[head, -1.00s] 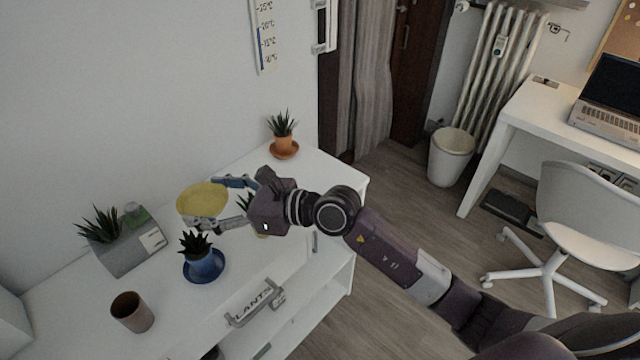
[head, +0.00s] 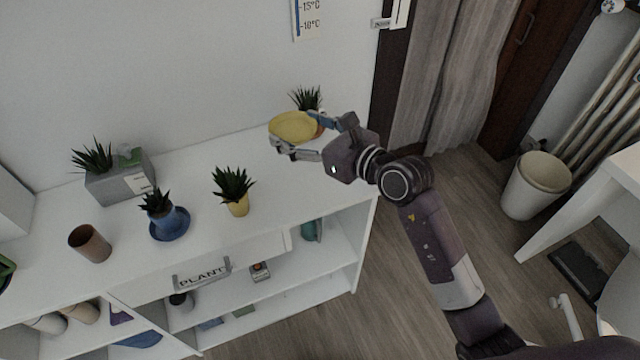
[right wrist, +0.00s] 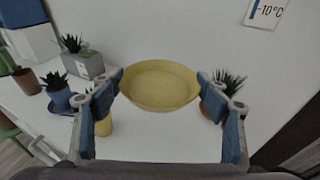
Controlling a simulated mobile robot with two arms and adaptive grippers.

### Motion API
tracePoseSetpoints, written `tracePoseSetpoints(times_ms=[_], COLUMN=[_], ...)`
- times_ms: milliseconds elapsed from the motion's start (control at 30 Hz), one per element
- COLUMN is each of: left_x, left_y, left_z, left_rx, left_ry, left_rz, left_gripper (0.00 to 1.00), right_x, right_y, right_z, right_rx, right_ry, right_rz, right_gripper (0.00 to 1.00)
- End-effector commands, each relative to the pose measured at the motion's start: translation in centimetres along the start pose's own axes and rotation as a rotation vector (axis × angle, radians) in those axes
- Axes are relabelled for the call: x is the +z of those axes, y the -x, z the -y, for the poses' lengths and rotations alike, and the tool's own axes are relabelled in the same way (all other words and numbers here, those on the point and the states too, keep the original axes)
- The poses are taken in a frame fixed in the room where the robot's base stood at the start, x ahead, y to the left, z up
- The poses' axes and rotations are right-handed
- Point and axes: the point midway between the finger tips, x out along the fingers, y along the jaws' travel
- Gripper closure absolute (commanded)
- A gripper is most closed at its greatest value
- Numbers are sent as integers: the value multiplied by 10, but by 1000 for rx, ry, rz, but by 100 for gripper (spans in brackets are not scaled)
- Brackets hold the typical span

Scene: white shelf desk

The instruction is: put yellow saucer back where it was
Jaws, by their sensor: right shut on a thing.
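My right gripper (head: 303,137) is shut on the yellow saucer (head: 293,127) and holds it above the right part of the white shelf desk top (head: 205,227). In the right wrist view the saucer (right wrist: 160,84) sits between the two fingers, right side up. A plant in a yellow pot (head: 238,205) stands on the desk top to the left of the gripper, with no saucer visible under it. My left gripper is not in view.
A plant in a blue pot on a blue saucer (head: 170,226), a brown cup (head: 90,244) and a grey planter box (head: 122,179) stand at the left. A plant in an orange pot (right wrist: 213,107) stands close behind the gripper. Desk space around the yellow pot is clear.

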Motion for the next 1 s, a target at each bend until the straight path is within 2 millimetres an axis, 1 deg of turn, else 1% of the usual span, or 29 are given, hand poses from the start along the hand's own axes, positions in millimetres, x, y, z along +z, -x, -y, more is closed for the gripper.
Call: tracePoseSetpoints(times_ms=[67,167,267,300,367,500,633,767,900,1000], left_x=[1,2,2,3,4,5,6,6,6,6], left_y=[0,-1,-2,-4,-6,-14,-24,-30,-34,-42], left_z=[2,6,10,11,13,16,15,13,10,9], left_rx=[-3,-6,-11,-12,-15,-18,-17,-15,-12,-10], left_ry=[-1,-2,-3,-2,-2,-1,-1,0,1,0], left_rz=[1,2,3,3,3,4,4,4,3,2], left_gripper=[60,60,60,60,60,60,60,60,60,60], right_x=[-1,-12,-35,-46,-62,-101,-132,-150,-159,-174], right_y=[0,-2,-6,-9,-12,-20,-26,-30,-32,-35], right_z=[0,1,1,1,2,2,2,2,2,2], right_rx=[-4,-7,-8,-7,-9,-9,-7,-8,-8,-9], right_ry=[-3,-5,-7,-4,-5,-3,-2,-1,-1,-1], right_rz=[1,-2,-7,-7,-6,-5,-4,0,1,-2], right_gripper=[56,56,56,56,56,56,56,56,56,56])
